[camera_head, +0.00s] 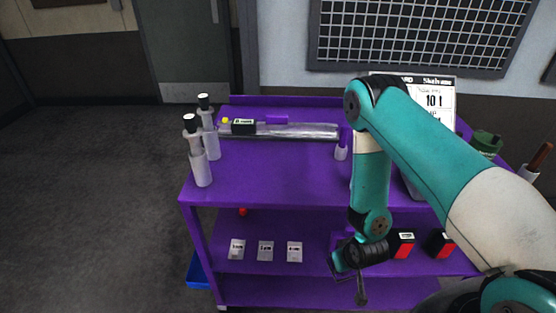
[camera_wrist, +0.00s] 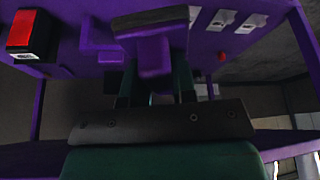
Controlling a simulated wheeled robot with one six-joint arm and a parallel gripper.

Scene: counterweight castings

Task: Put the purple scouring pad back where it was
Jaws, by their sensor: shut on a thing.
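My gripper (camera_wrist: 155,88) is shut on a purple block with a dark face, which I take to be the scouring pad (camera_wrist: 153,55). In the wrist view it sits between the two dark green fingers. In the head view my gripper (camera_head: 343,268) is low, at the front of the cart's lower shelf, right of the white cards. The pad is hard to make out there against the purple shelf. Another purple blocky shape (camera_wrist: 98,38) shows beside the pad in the wrist view; I cannot tell what it is.
The purple cart (camera_head: 265,180) carries white bottles (camera_head: 200,165), a long clear-wrapped item (camera_head: 300,131) and a sign (camera_head: 435,95) on top. The lower shelf holds several white cards (camera_head: 265,251) and black-and-red boxes (camera_head: 402,246). A blue bin (camera_head: 197,271) is below left.

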